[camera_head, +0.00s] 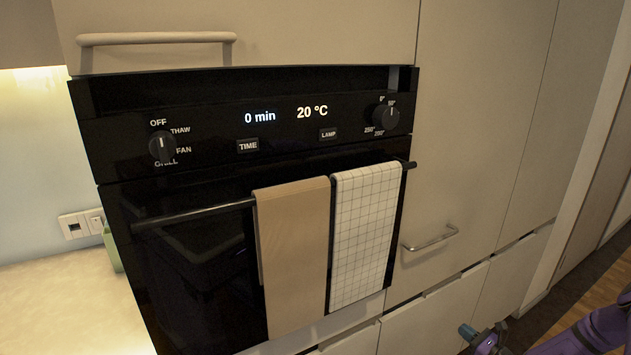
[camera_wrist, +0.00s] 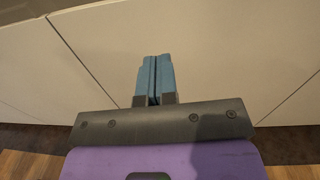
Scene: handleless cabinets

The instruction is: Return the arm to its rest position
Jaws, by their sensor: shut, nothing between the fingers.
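My gripper (camera_wrist: 155,62) shows in the wrist view with its two blue fingers together, shut and empty. Pale cabinet fronts lie beyond the fingertips; whether they touch cannot be told. In the head view, part of my purple arm and my gripper (camera_head: 468,332) show at the bottom right, low in front of the lower cabinets. The fingertips there are small, and much of the arm is cut off by the frame edge.
A black oven (camera_head: 200,262) with a bar handle carries a tan towel (camera_head: 293,255) and a checked towel (camera_head: 364,235). A pale cabinet front (camera_head: 480,120) with a metal handle (camera_head: 430,239) stands right of it. Wooden floor (camera_head: 612,262) shows at the right. A counter (camera_head: 70,305) is at the left.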

